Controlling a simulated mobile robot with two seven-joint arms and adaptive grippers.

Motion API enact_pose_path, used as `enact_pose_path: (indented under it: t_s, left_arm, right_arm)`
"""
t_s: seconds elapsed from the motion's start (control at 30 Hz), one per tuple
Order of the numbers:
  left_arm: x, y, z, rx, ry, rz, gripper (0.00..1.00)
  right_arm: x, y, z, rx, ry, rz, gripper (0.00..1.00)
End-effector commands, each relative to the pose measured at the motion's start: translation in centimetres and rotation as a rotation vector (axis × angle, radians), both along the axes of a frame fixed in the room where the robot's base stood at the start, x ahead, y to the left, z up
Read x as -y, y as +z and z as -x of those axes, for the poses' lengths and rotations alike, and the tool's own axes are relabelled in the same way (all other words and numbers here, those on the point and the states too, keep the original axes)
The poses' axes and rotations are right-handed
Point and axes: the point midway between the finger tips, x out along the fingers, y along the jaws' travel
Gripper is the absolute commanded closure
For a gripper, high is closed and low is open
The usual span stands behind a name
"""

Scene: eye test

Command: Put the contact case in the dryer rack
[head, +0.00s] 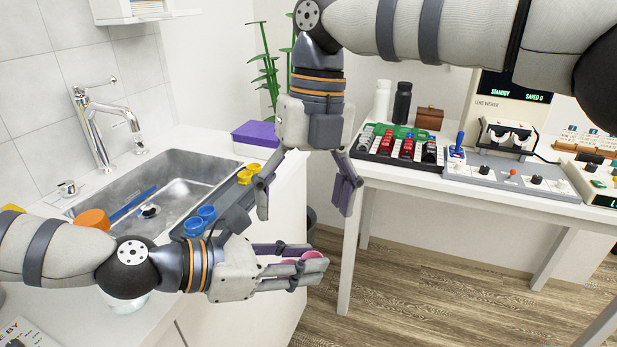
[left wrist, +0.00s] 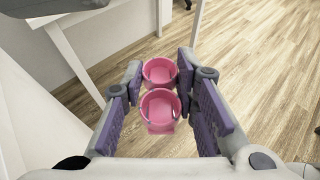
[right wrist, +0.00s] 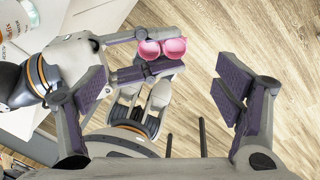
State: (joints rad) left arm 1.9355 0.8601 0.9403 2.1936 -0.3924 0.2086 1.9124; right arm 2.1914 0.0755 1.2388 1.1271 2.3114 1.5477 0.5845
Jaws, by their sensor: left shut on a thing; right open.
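The pink contact case (head: 313,254) has two round, open cups joined together. My left gripper (head: 300,267) is shut on it and holds it in the air in front of the counter, right of the sink. The left wrist view shows both cups (left wrist: 160,108) between the purple finger pads, and the right wrist view shows the case (right wrist: 149,48) too. The dark grey dryer rack (head: 232,214) stands at the sink's right edge, partly hidden, with a blue case and a yellow case in it. My right gripper (head: 304,193) is open and empty, above and beyond the left one.
The steel sink (head: 185,190) holds a blue brush, with a faucet (head: 95,125) behind. A purple-lidded box (head: 257,134) stands beyond the rack. A white table (head: 400,182) with bottles and instruments stands at the right.

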Motion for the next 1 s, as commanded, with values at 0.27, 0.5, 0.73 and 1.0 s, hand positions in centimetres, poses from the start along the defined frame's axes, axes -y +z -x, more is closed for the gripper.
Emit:
enact_pose_path:
  t_s: [0.27, 0.5, 0.73, 1.0]
  left_arm:
    - [0.0, 0.0, 0.0, 0.0, 0.0, 0.0, 0.85]
    - [0.0, 0.0, 0.0, 0.0, 0.0, 0.0, 0.85]
    - [0.0, 0.0, 0.0, 0.0, 0.0, 0.0, 0.85]
    - [0.0, 0.1, 0.0, 0.001, 0.0, 0.0, 0.84]
  right_arm:
    - [-0.5, -6.3, 0.9, -0.002, 0.001, 0.003, 0.16]
    - [-0.7, -8.2, 1.2, 0.001, 0.001, 0.003, 0.16]
    - [-0.7, -8.2, 1.2, 0.001, 0.001, 0.003, 0.2]
    - [-0.8, -8.2, 1.2, 0.001, 0.001, 0.002, 0.82]
